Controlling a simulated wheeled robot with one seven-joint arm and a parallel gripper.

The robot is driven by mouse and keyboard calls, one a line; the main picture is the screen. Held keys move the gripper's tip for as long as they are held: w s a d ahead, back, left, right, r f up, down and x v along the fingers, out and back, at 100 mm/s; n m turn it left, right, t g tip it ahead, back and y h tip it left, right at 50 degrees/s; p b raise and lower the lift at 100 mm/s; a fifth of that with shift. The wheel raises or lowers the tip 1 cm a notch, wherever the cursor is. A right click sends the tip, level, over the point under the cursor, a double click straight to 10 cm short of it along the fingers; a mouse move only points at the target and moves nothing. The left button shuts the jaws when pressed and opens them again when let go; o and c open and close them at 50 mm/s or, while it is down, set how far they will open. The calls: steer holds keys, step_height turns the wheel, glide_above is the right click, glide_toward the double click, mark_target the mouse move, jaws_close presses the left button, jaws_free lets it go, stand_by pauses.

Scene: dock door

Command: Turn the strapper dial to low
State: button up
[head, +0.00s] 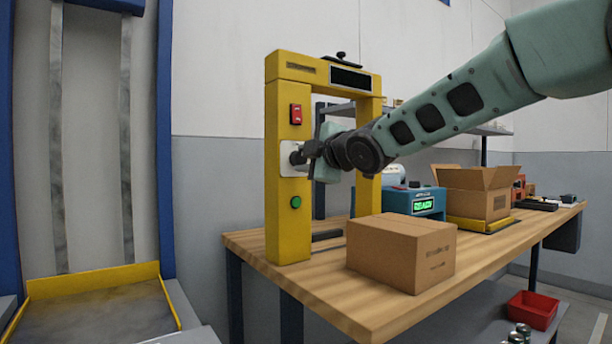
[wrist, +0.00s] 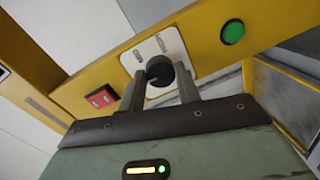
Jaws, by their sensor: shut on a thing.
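The strapper (head: 288,228) is a yellow arch standing on the wooden workbench. Its dial (wrist: 158,72) is a dark round knob on a white plate (wrist: 138,57) with small lettering, too small to read surely. In the wrist view my gripper (wrist: 160,82) has its two fingers on either side of the dial and is shut on it. In the head view my gripper (head: 300,157) reaches the front post of the arch from the right and hides most of the dial. Which mark the dial points at, I cannot tell.
A red switch (head: 296,114) sits above the dial and a green button (head: 296,202) below it. A closed carton (head: 400,252) stands on the bench (head: 318,282) right of the arch. Behind it are a teal device (head: 408,198) reading READY and an open carton (head: 472,190).

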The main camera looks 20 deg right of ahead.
steer(key=shift+f+n+b, duration=0.1)
steer(key=shift+n+b, duration=0.3)
steer(key=shift+b, duration=0.15)
steer(key=o, duration=1)
steer(key=p+v, duration=0.2)
steer(key=v, duration=0.3)
steer(key=p+v, duration=0.3)
steer(key=v, duration=0.2)
steer(key=p+v, duration=0.3)
steer(key=v, duration=0.2)
steer(key=shift+a+r, duration=0.3)
steer(key=p, duration=0.2)
steer(key=shift+s+n+p, duration=0.15)
steer(key=shift+n+p, duration=0.15)
steer(key=shift+p, duration=0.05)
